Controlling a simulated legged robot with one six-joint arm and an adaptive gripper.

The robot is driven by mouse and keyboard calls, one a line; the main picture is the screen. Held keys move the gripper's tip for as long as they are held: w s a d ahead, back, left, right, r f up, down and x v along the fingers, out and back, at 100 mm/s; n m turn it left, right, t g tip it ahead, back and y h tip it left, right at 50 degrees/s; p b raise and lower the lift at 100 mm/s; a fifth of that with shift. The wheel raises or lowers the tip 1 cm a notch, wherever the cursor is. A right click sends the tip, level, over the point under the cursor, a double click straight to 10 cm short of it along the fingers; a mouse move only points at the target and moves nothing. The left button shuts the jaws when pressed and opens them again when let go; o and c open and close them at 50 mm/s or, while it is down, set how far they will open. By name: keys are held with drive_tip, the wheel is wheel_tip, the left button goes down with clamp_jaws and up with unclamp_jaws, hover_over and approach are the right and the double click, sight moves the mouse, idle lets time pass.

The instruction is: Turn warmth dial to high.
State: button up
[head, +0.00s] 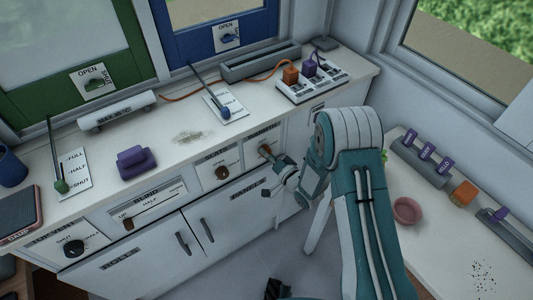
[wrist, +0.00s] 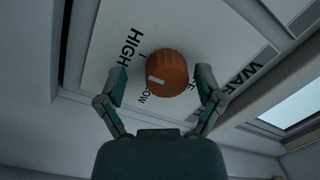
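The warmth dial (wrist: 168,70) is an orange-brown round knob on a white plate (wrist: 100,75) marked WARMTH, HIGH and LOW. Its white mark sits on the lower left of the knob in the wrist view, near the LOW lettering. HIGH is further up and left. In the head view the dial (head: 265,150) is on the counter's front panel. My gripper (wrist: 162,80) is open, one finger on each side of the dial with gaps visible. In the head view my gripper (head: 275,175) is close in front of the dial; the right finger partly hides plate lettering.
A similar brown knob (head: 222,173) is on the panel left of the dial. Cabinet doors (head: 215,225) are below. The countertop above holds a power strip (head: 312,86) with plugs. A side table (head: 455,240) with a pink bowl (head: 407,210) stands at right.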

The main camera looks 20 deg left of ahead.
drive_tip(key=shift+r, duration=0.1)
drive_tip(key=v, duration=1.2)
